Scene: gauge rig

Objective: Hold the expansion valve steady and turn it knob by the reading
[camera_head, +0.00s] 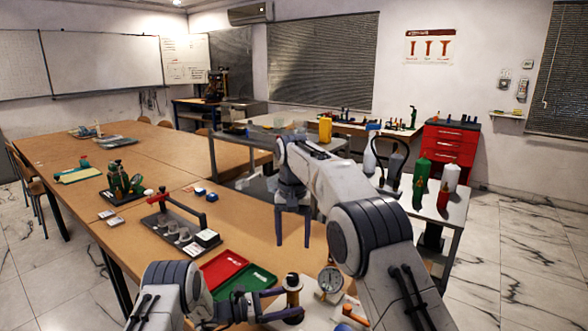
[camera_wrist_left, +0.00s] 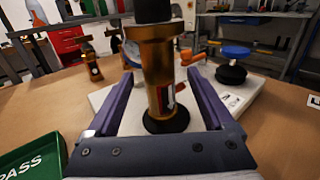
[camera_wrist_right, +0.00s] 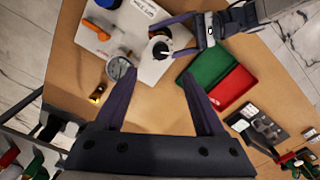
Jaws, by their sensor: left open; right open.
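The expansion valve (camera_head: 293,284) is an upright brass body with a black knob on top and a dark round foot. It stands on a white board (camera_wrist_right: 145,70). It also shows in the left wrist view (camera_wrist_left: 158,62). My left gripper (camera_head: 296,304) is open, low, with its fingers on either side of the valve body; I cannot see contact. A round dial gauge (camera_head: 330,279) stands beside the valve; it also shows in the right wrist view (camera_wrist_right: 121,68), its reading too small to tell. My right gripper (camera_head: 293,244) is open and empty, above the table.
A green tray (camera_wrist_right: 203,64) marked PASS and a red tray (camera_wrist_right: 233,88) lie beside the board. An orange handle (camera_wrist_right: 96,30) and a small brass fitting (camera_wrist_right: 97,95) are near the gauge. A dark rack (camera_head: 180,232) stands farther left. Table between is clear.

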